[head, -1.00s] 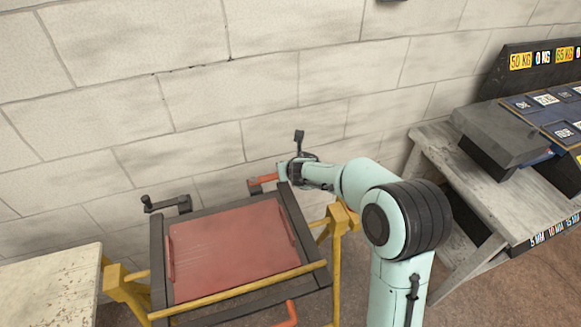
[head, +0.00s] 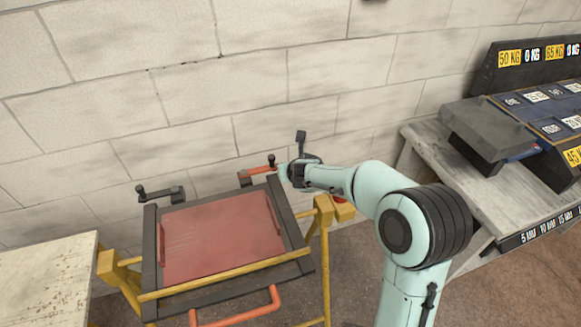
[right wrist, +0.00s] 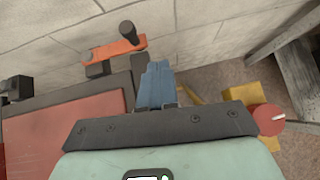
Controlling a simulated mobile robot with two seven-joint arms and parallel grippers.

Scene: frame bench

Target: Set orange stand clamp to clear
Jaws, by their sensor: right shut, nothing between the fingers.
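The orange stand clamp (head: 257,172) is a short orange arm with an upright black knob, at the back right corner of the tilted frame stand (head: 291,212). In the right wrist view the clamp (right wrist: 118,48) points right, away from the red panel, toward the wall side. My right gripper (head: 283,171) is just right of the clamp's knob end. Its blue fingers (right wrist: 156,85) are shut and empty, and appear apart from the clamp. My left gripper is not in view.
A dark clamp (head: 162,193) sits at the back left corner. A red panel (head: 215,240) lies in the frame. A red knob (right wrist: 268,118) is on the yellow leg side. A worn table (head: 45,275) stands left, a bench with weights (head: 480,165) right. The block wall is close behind.

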